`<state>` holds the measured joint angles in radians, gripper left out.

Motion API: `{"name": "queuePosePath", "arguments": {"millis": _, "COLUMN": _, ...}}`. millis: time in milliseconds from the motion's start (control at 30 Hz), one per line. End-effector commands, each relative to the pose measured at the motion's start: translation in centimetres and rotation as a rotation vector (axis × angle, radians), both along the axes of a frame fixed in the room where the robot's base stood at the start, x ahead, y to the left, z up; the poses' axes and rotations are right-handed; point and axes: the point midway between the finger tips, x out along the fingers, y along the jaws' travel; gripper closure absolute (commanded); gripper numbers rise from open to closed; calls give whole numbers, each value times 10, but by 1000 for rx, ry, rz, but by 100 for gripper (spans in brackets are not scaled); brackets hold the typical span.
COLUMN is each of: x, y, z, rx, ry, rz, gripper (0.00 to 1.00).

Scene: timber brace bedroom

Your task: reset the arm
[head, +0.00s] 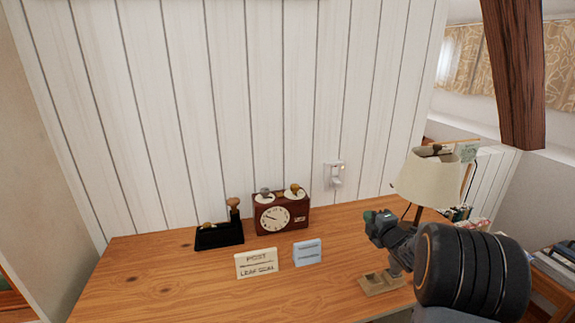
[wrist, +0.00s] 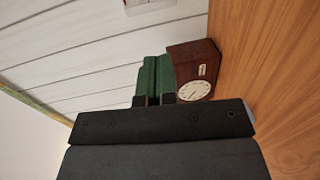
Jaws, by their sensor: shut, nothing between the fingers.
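My arm reaches in from the right in the head view, above the right part of the wooden desk (head: 150,278). My gripper (head: 369,215) is at its end, in front of the lamp, pointing left. In the wrist view my gripper (wrist: 154,82) shows green fingers pressed together with nothing between them. It is apart from the dark red clock box (head: 298,222), which stands to its left on the desk. The clock box also shows beside the fingers in the wrist view (wrist: 205,57).
A black stamp holder (head: 218,236), a cream sign (head: 256,263) and a pale blue card (head: 307,252) stand left of my arm. A lamp (head: 428,180) is close behind it. A wooden block (head: 381,284) lies below. The desk's left side is clear. A white panelled wall (head: 180,110) stands behind.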

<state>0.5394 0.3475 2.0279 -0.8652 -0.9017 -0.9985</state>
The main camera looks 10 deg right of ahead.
Motion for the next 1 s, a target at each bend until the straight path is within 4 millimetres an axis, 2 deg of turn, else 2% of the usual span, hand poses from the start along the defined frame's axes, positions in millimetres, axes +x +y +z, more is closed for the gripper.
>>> {"name": "queuePosePath", "arguments": {"millis": 167, "x": -5, "y": 14, "z": 32, "rx": 104, "ry": 83, "rz": -107, "gripper": 100}}
{"name": "queuePosePath", "arguments": {"millis": 267, "x": -21, "y": 31, "z": 60, "rx": 256, "ry": 182, "rz": -244, "gripper": 100}}
{"name": "queuePosePath", "arguments": {"millis": 300, "x": -32, "y": 40, "z": 71, "rx": 338, "ry": 231, "rz": -312, "gripper": 100}}
{"name": "queuePosePath", "arguments": {"millis": 400, "x": -69, "y": 65, "z": 87, "rx": 554, "ry": 361, "rz": -480, "gripper": 100}}
{"name": "queuePosePath", "arguments": {"millis": 500, "x": -113, "y": 92, "z": 96, "rx": 750, "ry": 494, "rz": -636, "gripper": 100}}
{"name": "queuePosePath", "arguments": {"millis": 700, "x": -200, "y": 147, "z": 100, "rx": 1061, "ry": 751, "rz": -887, "gripper": 100}}
{"name": "queuePosePath", "arguments": {"millis": 833, "x": -242, "y": 172, "z": 100, "rx": 1167, "ry": 879, "rz": -998, "gripper": 100}}
{"name": "queuePosePath", "arguments": {"millis": 1000, "x": -271, "y": 188, "z": 100, "rx": 1224, "ry": 971, "rz": -1074, "gripper": 100}}
